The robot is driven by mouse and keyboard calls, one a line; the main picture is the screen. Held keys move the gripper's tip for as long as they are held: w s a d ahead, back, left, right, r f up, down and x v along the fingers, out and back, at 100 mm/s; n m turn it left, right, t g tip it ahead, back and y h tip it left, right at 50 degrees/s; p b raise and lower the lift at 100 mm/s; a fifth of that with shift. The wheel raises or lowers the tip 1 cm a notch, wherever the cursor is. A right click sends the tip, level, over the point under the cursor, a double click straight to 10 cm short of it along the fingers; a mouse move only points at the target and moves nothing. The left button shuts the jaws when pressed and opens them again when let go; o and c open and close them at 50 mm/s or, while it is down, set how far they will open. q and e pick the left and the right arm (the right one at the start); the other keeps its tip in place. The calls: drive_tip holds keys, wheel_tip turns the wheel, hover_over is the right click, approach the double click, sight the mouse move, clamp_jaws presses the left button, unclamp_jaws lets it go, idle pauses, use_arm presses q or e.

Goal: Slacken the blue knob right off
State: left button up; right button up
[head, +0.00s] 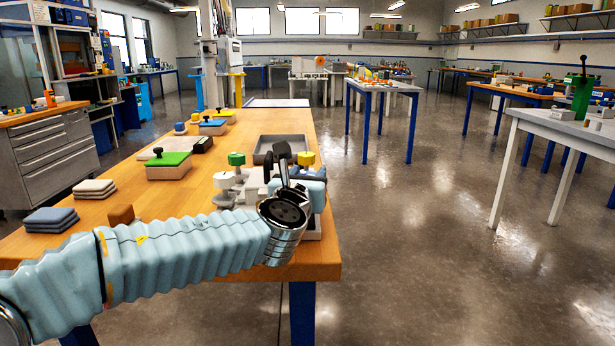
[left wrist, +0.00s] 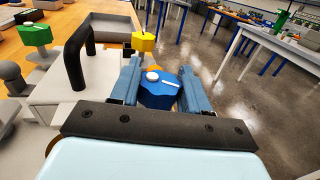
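The blue knob (left wrist: 158,92), with a white dot and a white bar on top, sits between the two blue-grey fingers of my left gripper (left wrist: 160,78) in the left wrist view. The fingers lie along both sides of it, with little or no gap; I cannot tell whether they press on it. In the head view my left gripper (head: 308,175) is over the near right part of the bench, and the blue knob is hidden there. A yellow knob (left wrist: 144,41) and a green knob (left wrist: 35,35) stand on pale fixtures beyond and to the left. My right gripper is not in view.
A black bent bar (left wrist: 73,55) rises from the pale fixture close to the left finger. On the wooden bench (head: 165,205) are a grey tray (head: 262,150), a green-topped block (head: 168,160) and stacked pads (head: 50,219). Open floor lies to the right.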

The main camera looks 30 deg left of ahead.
use_arm(q)
drive_tip(key=shift+c, duration=1.1)
